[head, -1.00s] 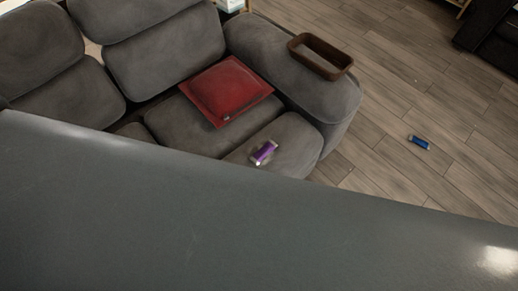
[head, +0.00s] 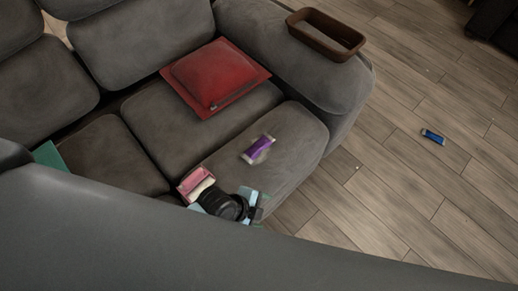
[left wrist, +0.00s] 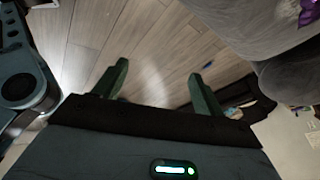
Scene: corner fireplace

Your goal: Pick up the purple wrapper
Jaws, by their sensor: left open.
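A purple patch, likely the same wrapper, shows at the top right corner of the left wrist view (left wrist: 309,13). My left gripper (head: 258,204) is just below the wrapper in the head view, apart from it. In the left wrist view its two fingers (left wrist: 160,88) are spread, with only floor seen between them. My right gripper is not seen.
The grey sofa (head: 182,130) holds a red cushion (head: 212,75) and, on its armrest, a brown open tray (head: 325,37). A pink and white item (head: 196,184) is beside my left wrist. A blue item (head: 433,136) lies on the otherwise clear wooden floor.

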